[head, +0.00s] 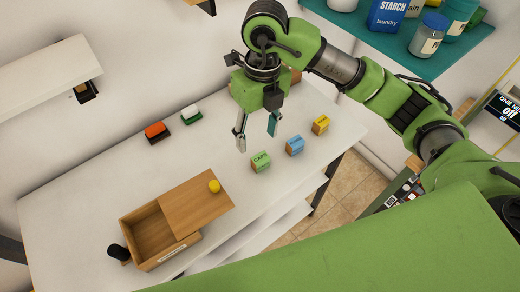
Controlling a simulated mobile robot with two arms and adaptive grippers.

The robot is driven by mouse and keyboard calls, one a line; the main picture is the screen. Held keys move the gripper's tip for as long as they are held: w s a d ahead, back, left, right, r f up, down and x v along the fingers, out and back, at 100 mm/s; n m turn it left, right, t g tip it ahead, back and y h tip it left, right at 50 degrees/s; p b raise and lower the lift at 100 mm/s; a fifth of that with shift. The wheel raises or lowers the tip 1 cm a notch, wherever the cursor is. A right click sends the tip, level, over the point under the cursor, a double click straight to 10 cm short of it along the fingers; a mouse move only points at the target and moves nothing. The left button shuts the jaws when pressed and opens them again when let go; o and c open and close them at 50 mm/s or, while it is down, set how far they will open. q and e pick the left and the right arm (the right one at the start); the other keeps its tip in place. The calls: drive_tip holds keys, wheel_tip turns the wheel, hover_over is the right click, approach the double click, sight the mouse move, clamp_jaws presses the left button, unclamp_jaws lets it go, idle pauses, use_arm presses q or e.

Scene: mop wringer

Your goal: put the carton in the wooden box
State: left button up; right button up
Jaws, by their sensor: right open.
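The wooden box (155,262) sits at the near left of the white table. Its wooden lid (197,203), with a yellow knob (214,186), covers the right part, and the left part is open and looks empty. Three small cartons stand in a slanting row right of it: a green one (261,162), a blue one (295,146) and a yellow one (320,125). My right gripper (256,138) is open and empty, pointing down above and behind the green carton, apart from it. My left gripper is not in view.
A red-topped brush (156,132) and a white-topped one (191,115) lie at the table's back. A black cylinder (118,253) is at the box's left end. A teal shelf (390,45) with bottles is at upper right. The table between brushes and box is clear.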

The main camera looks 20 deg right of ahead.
sight(261, 158)
drive_tip(key=shift+t+h, duration=0.3)
drive_tip(key=shift+h, duration=0.1)
drive_tip(key=f, duration=0.2)
drive_tip(key=d+f+p, duration=0.1)
drive_tip(key=f, duration=0.2)
drive_tip(key=w+f, duration=0.1)
drive_tip(key=f, duration=0.1)
drive_tip(key=shift+d+f, duration=0.25)
drive_tip(key=shift+d, duration=0.1)
drive_tip(key=f, duration=0.1)
drive_tip(key=f+p, duration=0.1)
drive_tip(key=f, duration=0.1)
drive_tip(key=f+p, duration=0.1)
drive_tip(key=shift+a+f, duration=0.3)
drive_tip(key=shift+f, duration=0.35)
drive_tip(key=c, duration=1.3)
drive_tip(key=shift+o, duration=0.2)
drive_tip(key=shift+r, duration=0.1)
